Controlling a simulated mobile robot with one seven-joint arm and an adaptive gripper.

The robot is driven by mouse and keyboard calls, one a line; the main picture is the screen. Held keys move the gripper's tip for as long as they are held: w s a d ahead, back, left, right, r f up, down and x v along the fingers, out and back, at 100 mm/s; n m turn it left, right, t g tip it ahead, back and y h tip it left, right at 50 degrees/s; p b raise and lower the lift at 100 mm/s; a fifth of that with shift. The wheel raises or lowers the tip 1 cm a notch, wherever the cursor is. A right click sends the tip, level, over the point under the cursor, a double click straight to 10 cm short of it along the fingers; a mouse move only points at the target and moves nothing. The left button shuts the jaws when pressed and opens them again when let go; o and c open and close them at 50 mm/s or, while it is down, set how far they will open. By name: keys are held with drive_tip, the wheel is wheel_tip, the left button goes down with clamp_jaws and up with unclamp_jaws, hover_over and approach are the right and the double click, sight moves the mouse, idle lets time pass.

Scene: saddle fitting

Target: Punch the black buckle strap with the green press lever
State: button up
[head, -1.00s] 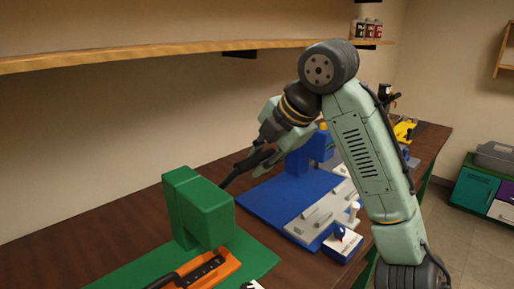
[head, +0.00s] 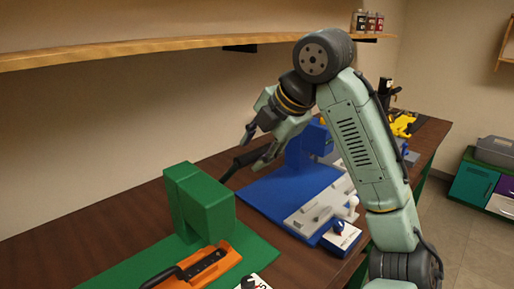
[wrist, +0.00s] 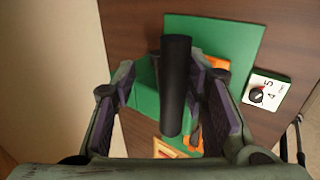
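The green press (head: 203,205) stands at the left of the bench in the head view. Its black-gripped lever (head: 240,165) slants up to the right from the press. In the wrist view the lever (wrist: 176,85) runs between my two fingers. My gripper (wrist: 172,95) is open, with gaps between its pads and the lever. It also shows at the lever's upper end in the head view (head: 258,147). The black buckle strap (head: 207,263) lies in the orange holder (head: 222,266) in front of the press. The wrist view shows only parts of the orange holder (wrist: 216,63).
A blue press (head: 318,140) on a blue base (head: 275,203) stands to the right, with grey blocks (head: 315,215). A white dial box (wrist: 266,92) is beside the green base (wrist: 212,35). A shelf (head: 150,44) runs along the wall above.

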drive_tip(key=shift+d, duration=0.1)
drive_tip(key=v, duration=0.5)
drive_tip(key=shift+s+d+r, duration=0.2)
drive_tip(key=shift+r, duration=0.1)
idle(0.5)
